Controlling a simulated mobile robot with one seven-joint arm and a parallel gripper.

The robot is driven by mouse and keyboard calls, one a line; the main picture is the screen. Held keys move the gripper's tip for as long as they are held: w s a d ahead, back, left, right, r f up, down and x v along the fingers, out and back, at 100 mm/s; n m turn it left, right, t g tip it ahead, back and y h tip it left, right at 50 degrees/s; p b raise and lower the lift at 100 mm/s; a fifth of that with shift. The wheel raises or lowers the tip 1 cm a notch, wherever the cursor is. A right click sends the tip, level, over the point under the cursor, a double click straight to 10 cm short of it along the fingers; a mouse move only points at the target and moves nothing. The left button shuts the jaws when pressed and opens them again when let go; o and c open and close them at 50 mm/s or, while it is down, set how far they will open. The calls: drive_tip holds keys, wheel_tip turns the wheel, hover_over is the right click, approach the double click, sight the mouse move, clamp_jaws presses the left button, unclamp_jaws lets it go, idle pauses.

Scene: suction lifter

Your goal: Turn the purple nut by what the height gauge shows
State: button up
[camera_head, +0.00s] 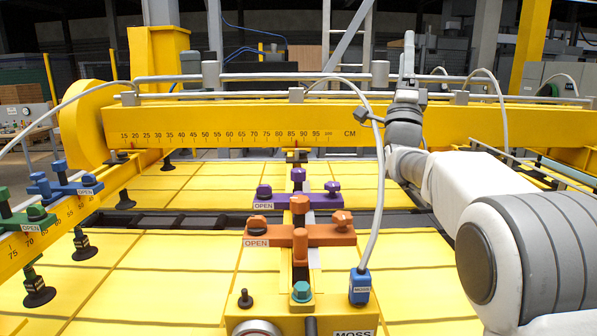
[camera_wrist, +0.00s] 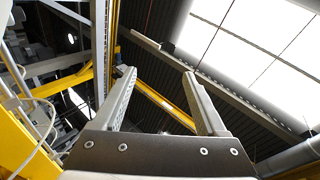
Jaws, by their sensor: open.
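A purple crosspiece (camera_head: 289,202) stands on the middle yellow bar, behind an orange crosspiece (camera_head: 275,238). It carries purple knobs at its left, right (camera_head: 332,188) and top; I cannot tell which one is the nut. A white OPEN label sits at its left. No height gauge is clearly identifiable; a scale marked CM (camera_head: 230,135) runs along the back beam. My gripper (camera_head: 408,48) is raised at the right, well away from the purple parts. In the wrist view, my gripper (camera_wrist: 158,72) is open and empty, pointing at the roof.
Green (camera_head: 25,222) and blue (camera_head: 62,188) crosspieces stand at the left. Black suction cups (camera_head: 40,292) hang at the left. Yellow panels (camera_head: 400,255) lie below.

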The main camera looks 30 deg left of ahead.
drive_tip(key=m+h, duration=0.5)
drive_tip(key=m+g+y, duration=0.4)
drive_tip(key=m+g, duration=0.7)
drive_tip(key=g, duration=0.5)
approach(298, 171)
drive_tip(key=p+x, duration=0.4)
drive_tip(key=x, duration=0.7)
clamp_jaws()
